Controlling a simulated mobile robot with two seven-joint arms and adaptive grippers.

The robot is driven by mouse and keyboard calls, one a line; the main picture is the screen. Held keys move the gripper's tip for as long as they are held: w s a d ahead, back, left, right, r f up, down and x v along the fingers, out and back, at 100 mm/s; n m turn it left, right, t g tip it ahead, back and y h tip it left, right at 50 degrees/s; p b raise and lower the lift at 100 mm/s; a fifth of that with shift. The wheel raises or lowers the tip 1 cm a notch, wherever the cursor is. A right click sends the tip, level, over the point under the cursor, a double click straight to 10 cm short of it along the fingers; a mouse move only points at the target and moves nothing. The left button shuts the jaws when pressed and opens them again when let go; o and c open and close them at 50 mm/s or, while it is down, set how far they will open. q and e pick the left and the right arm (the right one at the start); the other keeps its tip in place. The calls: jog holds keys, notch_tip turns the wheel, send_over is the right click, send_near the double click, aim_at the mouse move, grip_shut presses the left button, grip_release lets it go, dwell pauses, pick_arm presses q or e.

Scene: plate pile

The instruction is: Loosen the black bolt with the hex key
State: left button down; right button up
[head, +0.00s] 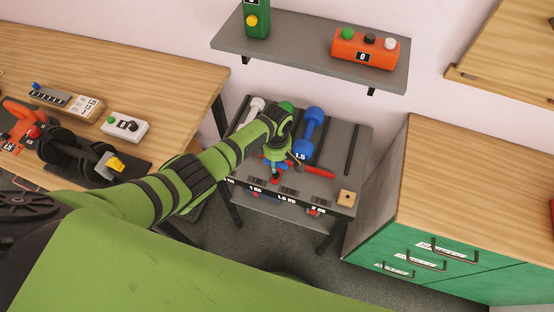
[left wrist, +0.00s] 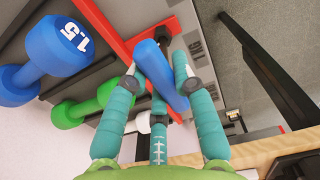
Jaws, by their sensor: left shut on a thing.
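My left gripper (head: 277,158) is over the grey rack at the middle of the head view. In the left wrist view its teal fingers (left wrist: 157,72) are closed around a blue rod-shaped handle, which looks like the hex key (left wrist: 162,80). A dark round head, seemingly the black bolt (left wrist: 163,34), sits by a red bar (left wrist: 98,18) just beyond the handle's far end. I cannot tell whether the key is seated in it. The red bar also shows in the head view (head: 319,171). My right gripper is not in view.
Blue (head: 308,132) and green dumbbells lie on the rack (head: 340,150) close to the hand. A shelf (head: 300,50) with a green box and an orange box hangs above. A wooden table stands left, green drawers (head: 430,255) right.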

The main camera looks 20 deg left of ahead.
pick_arm(q)
jog(key=shift+a+f, duration=0.1)
jog(key=shift+a, duration=0.05)
jog(key=c, duration=1)
grip_release()
jog(key=shift+o, duration=0.2)
